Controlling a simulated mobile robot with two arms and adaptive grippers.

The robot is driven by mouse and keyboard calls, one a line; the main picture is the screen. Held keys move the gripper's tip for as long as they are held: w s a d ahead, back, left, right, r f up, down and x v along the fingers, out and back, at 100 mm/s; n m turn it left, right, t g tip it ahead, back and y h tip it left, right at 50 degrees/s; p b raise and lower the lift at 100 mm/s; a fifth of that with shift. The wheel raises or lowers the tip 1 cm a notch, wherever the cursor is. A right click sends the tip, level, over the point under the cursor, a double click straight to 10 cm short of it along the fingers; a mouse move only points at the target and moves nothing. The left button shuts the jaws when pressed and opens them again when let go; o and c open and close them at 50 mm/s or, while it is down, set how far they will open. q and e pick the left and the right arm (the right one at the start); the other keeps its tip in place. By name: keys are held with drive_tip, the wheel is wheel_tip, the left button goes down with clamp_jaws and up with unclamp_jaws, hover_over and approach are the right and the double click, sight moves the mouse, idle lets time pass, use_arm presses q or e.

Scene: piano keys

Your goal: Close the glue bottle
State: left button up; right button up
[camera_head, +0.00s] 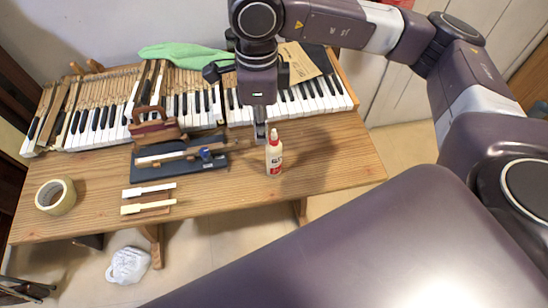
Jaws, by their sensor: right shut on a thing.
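The glue bottle (274,157) stands upright on the wooden table, near its front edge right of centre. It is white with a red tip (273,134) and a dark and red label. My right gripper (260,132) points down just left of the bottle's top, close to the red tip. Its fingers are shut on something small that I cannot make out. Whether the fingers touch the bottle cannot be told from this angle. My left gripper is not in view.
The wooden table (337,165) has bare room right of the bottle. Left of it lies a dark board (205,164) with a key and a small blue item.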

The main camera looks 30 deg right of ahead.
drive_tip(key=s+n, duration=0.1)
drive_tip(key=n, duration=0.6)
drive_tip(key=s+d+n, duration=0.1)
drive_tip(key=s+n, duration=0.1)
drive_tip(key=n, duration=0.6)
drive_tip(key=s+d+f+n, duration=0.1)
drive_tip(key=n, duration=0.7)
drive_tip(key=shift+s+d, duration=0.2)
drive_tip(key=shift+s, duration=0.2)
